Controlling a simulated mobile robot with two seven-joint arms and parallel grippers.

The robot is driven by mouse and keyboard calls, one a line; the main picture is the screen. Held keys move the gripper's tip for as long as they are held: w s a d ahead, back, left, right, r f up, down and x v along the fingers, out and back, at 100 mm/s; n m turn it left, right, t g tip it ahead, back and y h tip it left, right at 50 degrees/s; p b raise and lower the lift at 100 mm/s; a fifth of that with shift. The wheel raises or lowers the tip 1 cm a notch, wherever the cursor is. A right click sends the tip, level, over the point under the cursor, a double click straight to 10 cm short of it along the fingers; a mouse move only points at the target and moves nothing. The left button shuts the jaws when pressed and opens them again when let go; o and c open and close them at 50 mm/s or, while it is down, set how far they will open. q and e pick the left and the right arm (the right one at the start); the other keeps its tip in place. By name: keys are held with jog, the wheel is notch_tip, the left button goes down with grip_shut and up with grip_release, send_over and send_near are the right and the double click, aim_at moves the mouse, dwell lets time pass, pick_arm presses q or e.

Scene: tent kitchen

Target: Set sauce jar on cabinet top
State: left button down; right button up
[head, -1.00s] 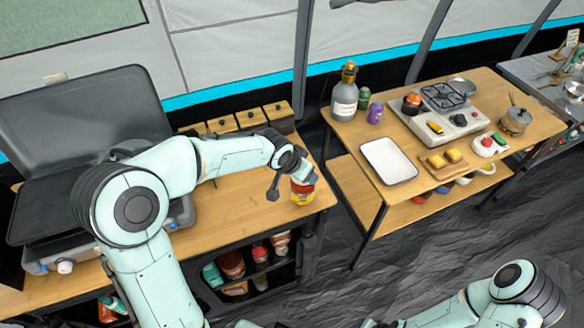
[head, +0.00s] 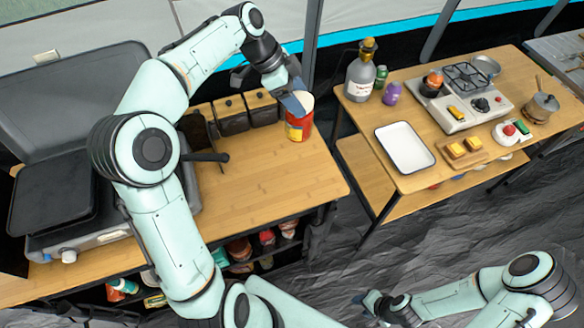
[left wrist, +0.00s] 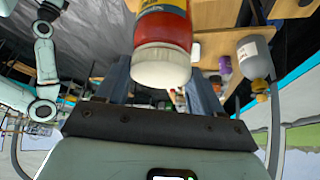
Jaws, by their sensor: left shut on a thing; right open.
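The sauce jar (head: 299,126), red with a yellow label and a pale lid, is at the back right of the wooden cabinet top (head: 250,190). My left gripper (head: 294,101) is shut on it near the lid end. In the left wrist view the jar (left wrist: 165,30) sits between the two fingers (left wrist: 163,85), its white lid towards the camera. The jar looks roughly upright; I cannot tell whether its base touches the wood. My right gripper (head: 376,303) is open and empty at the bottom, away from both tables.
A black griddle (head: 60,200) with a raised lid stands on the left. Dark containers with wooden lids (head: 232,114) line the back beside the jar. The front right of the cabinet top is clear. A second table holds a white tray (head: 405,148), a bottle (head: 361,78) and a stove (head: 462,108).

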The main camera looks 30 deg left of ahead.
pick_arm(q)
jog(key=r+m, duration=0.1)
jog(key=s+r+m, duration=0.1)
jog(key=r+g, duration=0.1)
jog(key=r, duration=0.1)
jog(key=shift+s+a+m, duration=0.3)
jog(key=shift+s+m, duration=0.1)
jog(key=shift+s+r, duration=0.1)
jog(key=shift+s, duration=0.05)
jog(key=shift+a+f, duration=0.15)
jog(key=shift+f, duration=0.2)
notch_tip(320, 180, down, 19)
jog(key=shift+f+b, duration=0.15)
jog(key=shift+b, duration=0.2)
jog(key=shift+c, duration=0.7)
grip_release()
